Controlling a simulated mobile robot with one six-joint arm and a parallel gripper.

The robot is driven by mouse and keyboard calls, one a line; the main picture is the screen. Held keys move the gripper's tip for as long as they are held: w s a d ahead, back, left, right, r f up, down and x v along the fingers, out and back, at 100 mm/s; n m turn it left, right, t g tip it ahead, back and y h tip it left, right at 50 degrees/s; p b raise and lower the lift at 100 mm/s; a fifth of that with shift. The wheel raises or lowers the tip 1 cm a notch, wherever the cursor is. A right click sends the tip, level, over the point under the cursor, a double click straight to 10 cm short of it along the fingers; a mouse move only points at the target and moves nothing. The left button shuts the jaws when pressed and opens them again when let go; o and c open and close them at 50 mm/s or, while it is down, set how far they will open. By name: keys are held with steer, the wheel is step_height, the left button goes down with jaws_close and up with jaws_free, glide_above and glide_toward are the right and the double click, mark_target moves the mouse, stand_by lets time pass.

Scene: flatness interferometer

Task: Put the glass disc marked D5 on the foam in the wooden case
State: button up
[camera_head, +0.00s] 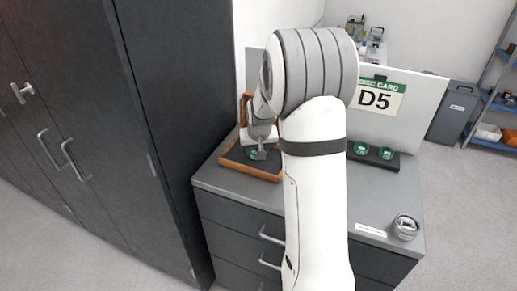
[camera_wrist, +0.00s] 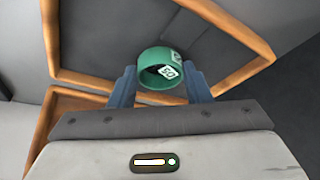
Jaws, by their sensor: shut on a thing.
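The wooden case (camera_head: 236,163) stands open on the left of the grey cabinet top, with dark foam inside. Its wooden rim (camera_wrist: 81,80) surrounds the foam (camera_wrist: 215,45) in the wrist view. My gripper (camera_wrist: 160,78) is shut on a green-rimmed disc (camera_wrist: 150,91) with a small white label, which I cannot read surely. In the head view my gripper (camera_head: 260,151) is over the case, with a bit of green (camera_head: 253,155) at its tips. I cannot tell whether the disc touches the foam. My arm hides part of the cabinet top.
A card reading D5 (camera_head: 375,99) is clipped to a white board behind the cabinet. Two green discs (camera_head: 361,148) sit on a dark rack (camera_head: 395,162) to the right. A round metal device (camera_head: 405,227) stands at the front right corner. Dark tall cabinets (camera_head: 150,120) stand close on the left.

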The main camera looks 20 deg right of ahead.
steer(key=shift+f, duration=0.1)
steer(key=o, duration=1)
steer(key=d+v, duration=0.1)
steer(key=v, duration=1)
steer(key=s+a+n, duration=0.1)
steer(key=s+a, duration=0.3)
steer(key=s, duration=0.5)
steer(key=s+a+g, duration=0.1)
steer(key=s+a, duration=0.3)
steer(key=s, duration=0.4)
steer(key=s+a+n+y, duration=0.1)
steer(key=s+a, duration=0.3)
steer(key=s, duration=0.5)
steer(key=shift+s+n+b, duration=0.3)
steer(key=shift+b, duration=0.05)
steer(key=shift+a, duration=0.15)
